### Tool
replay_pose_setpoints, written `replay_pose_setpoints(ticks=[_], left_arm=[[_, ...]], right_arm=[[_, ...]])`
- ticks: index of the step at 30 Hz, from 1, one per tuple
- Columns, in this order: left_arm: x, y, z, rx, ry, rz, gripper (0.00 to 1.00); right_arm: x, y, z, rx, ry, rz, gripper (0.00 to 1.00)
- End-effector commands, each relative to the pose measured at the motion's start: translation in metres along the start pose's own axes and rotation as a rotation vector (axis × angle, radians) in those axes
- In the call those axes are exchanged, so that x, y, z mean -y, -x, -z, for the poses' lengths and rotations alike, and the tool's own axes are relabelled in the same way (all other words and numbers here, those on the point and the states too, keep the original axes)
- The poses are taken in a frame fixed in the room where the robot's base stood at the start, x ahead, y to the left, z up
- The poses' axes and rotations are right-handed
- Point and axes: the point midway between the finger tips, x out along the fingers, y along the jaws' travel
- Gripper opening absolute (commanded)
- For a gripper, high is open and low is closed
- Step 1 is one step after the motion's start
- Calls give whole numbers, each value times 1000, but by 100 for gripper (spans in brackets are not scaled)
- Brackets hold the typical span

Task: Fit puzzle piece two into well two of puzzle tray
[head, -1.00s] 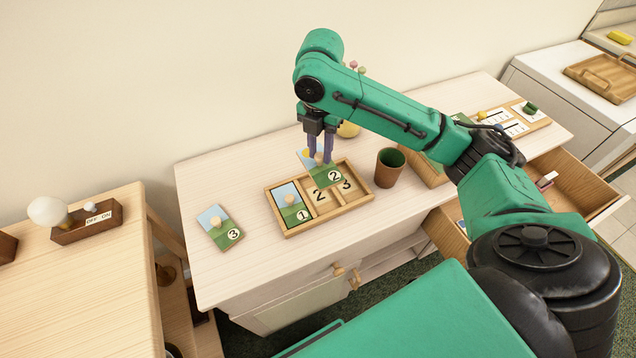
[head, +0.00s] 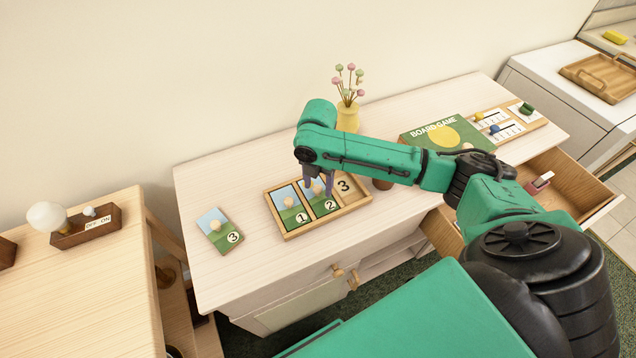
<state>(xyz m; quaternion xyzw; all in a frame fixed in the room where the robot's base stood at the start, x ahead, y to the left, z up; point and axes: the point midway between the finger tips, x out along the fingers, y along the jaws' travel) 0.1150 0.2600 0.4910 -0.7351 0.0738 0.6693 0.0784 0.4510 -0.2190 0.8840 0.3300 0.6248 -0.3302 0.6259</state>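The puzzle tray (head: 286,237) is a wooden frame with three wells on the cabinet top. Puzzle piece two (head: 325,208), with a sky-and-grass picture and a pale knob, lies in the middle well, looking flat and level with its neighbour. Piece one (head: 290,212) lies in the left well. The right well (head: 350,190), marked 3, is empty. Piece three (head: 219,230) lies on the cabinet top left of the tray. My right gripper (head: 318,185) is low over piece two, its fingers spread either side of the knob, apparently clear of it. My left gripper is out of view.
A brown cup (head: 382,184) stands just right of the tray, partly hidden by my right arm. A yellow vase (head: 347,117) with flowers and a board game box (head: 440,131) stand behind. An open drawer (head: 570,190) juts out at the right.

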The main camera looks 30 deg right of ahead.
Motion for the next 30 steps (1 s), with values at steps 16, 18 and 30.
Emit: replay_pose_setpoints(ticks=[16,18,30], left_arm=[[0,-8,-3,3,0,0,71],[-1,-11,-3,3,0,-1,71],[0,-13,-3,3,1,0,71]], right_arm=[[-1,58,-1,4,0,-6,60],[-1,77,-1,4,1,-6,60],[0,123,0,-1,0,1,60]])
